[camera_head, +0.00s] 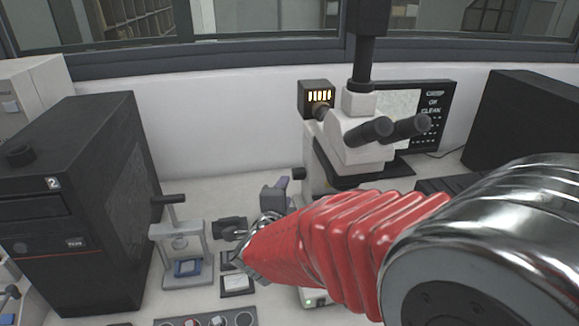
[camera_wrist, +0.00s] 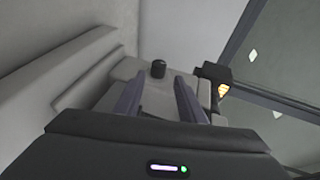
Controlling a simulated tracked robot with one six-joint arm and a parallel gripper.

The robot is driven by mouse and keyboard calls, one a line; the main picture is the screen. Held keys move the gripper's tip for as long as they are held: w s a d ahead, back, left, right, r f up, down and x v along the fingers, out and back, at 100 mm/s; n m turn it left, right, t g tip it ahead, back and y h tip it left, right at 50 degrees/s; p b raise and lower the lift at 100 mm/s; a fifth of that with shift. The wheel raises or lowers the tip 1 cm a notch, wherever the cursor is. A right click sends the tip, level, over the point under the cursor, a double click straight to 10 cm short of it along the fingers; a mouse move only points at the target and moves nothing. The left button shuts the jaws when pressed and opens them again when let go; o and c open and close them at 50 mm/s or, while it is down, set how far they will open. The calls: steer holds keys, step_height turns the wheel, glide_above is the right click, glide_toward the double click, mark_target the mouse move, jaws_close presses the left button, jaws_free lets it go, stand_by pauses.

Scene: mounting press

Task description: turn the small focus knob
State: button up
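The microscope (camera_head: 362,135) stands at the back, white with black eyepieces. A small dark knob (camera_head: 299,174) sticks out of its left side, low down. In the wrist view, a short black knob (camera_wrist: 158,69) stands out from a pale grey surface, seen between and beyond the fingers; it looks like the same knob. My gripper (camera_wrist: 158,88) has its two purple-grey fingers apart, with nothing held between them. I cannot tell whether a finger touches the knob.
A black box with lit orange slots (camera_head: 318,97) sits left of the microscope head; it also shows in the wrist view (camera_wrist: 222,89). A small press frame (camera_head: 181,250) and a large black machine (camera_head: 85,200) stand at left. A dark monitor (camera_head: 520,120) is at right.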

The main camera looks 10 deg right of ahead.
mark_target(296, 177)
steer(key=shift+d+f+m+h, duration=0.2)
steer(key=shift+d+m+h, duration=0.2)
steer(key=shift+m, duration=0.1)
steer(key=x, duration=1.3)
steer(key=shift+w+d+f, duration=0.1)
steer(key=shift+w, duration=0.25)
steer(key=shift+c, duration=0.3)
steer(key=c, duration=0.6)
steer(key=shift+d, duration=0.35)
steer(key=shift+c, duration=0.6)
steer(key=shift+a+f, duration=0.1)
steer(key=shift+a, duration=0.2)
